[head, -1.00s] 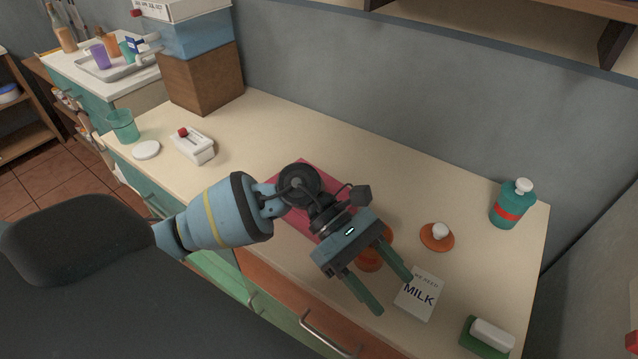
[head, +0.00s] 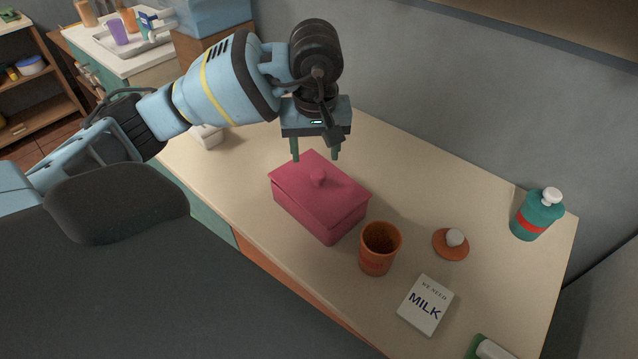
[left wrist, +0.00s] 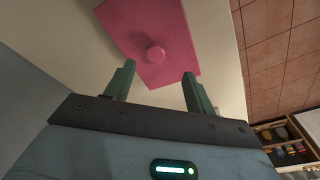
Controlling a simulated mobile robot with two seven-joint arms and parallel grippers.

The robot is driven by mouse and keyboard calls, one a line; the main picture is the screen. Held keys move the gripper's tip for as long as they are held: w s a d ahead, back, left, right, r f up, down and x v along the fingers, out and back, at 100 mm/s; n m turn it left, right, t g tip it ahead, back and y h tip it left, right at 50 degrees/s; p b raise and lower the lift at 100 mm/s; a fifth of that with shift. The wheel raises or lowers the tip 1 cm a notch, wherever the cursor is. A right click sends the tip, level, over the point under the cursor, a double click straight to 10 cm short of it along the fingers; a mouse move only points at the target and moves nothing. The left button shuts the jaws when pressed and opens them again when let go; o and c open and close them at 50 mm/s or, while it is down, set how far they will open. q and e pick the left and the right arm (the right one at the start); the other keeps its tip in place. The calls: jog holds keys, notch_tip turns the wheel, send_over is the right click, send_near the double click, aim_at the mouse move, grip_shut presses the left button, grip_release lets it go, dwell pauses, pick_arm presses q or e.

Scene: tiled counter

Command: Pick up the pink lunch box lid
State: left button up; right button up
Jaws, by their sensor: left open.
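The pink lunch box (head: 330,211) stands on the counter with its pink lid (head: 300,180) on top. My left gripper (head: 315,159) is open and empty, pointing down above and behind the box's far edge. The fingers appear apart from the knob. My right gripper is not in view.
An orange cup (head: 380,249) stands close to the box's right. An orange disc with a white knob (head: 452,243), a milk note (head: 426,305) and a teal bottle (head: 538,214) are farther right. A white object (head: 207,136) sits behind my left arm.

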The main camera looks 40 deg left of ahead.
aim_at(318, 174)
pick_arm(q)
jog(key=shift+w+a+f, duration=0.1)
jog(key=shift+w+f, duration=0.15)
jog(key=shift+f, duration=0.85)
jog(key=shift+w+f, duration=0.2)
jog(key=shift+f, duration=0.95)
jog(key=shift+w+a+f, duration=0.1)
jog(key=shift+w+f, duration=0.15)
jog(key=shift+f, duration=0.85)
jog(key=shift+c, duration=0.3)
grip_shut()
